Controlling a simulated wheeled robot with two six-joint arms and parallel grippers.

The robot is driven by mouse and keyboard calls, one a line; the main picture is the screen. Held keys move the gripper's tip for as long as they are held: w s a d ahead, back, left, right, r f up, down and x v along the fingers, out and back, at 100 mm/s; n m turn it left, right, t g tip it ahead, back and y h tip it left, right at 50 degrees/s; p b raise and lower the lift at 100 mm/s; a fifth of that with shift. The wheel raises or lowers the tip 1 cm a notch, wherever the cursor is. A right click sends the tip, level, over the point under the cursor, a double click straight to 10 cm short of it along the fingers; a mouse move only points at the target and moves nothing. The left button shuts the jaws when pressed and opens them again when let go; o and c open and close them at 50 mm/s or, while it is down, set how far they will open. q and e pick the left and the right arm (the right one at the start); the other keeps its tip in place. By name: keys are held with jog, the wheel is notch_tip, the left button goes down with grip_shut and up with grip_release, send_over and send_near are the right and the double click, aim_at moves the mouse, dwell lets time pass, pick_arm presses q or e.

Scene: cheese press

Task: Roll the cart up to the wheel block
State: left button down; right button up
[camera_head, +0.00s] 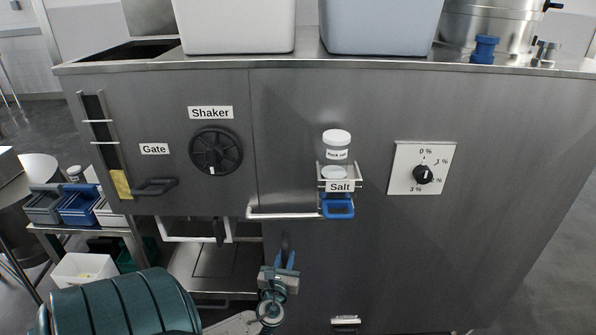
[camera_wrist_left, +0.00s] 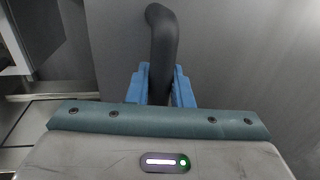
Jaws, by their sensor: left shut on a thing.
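My left gripper (camera_head: 285,260) is low in front of the grey steel cabinet in the head view. In the left wrist view its blue fingers (camera_wrist_left: 160,90) are shut around a black curved handle (camera_wrist_left: 162,40). The handle's upper end (camera_head: 285,241) also shows in the head view, close to the cabinet front. I cannot tell from these frames whether this handle belongs to the cart. I cannot clearly pick out the cart's body or the wheel block. My right gripper is not in view.
The steel cabinet (camera_head: 480,130) fills most of the view, with a Shaker dial (camera_head: 215,151), a Gate handle (camera_head: 155,186) and a Salt shelf (camera_head: 338,187). Several bins stand on a small shelf unit (camera_head: 75,229) at the left. Bare floor (camera_head: 570,240) shows at the right.

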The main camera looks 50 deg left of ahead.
pick_arm(q)
jog(key=shift+s, duration=0.1)
jog(key=shift+a, duration=0.1)
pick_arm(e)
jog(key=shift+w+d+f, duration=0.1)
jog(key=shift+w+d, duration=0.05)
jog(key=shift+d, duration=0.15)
pick_arm(q)
jog(key=shift+s, duration=0.15)
jog(key=c, duration=1.3)
grip_release()
jog(key=shift+s+a, duration=0.1)
jog(key=shift+a, duration=0.05)
jog(key=shift+c, duration=0.2)
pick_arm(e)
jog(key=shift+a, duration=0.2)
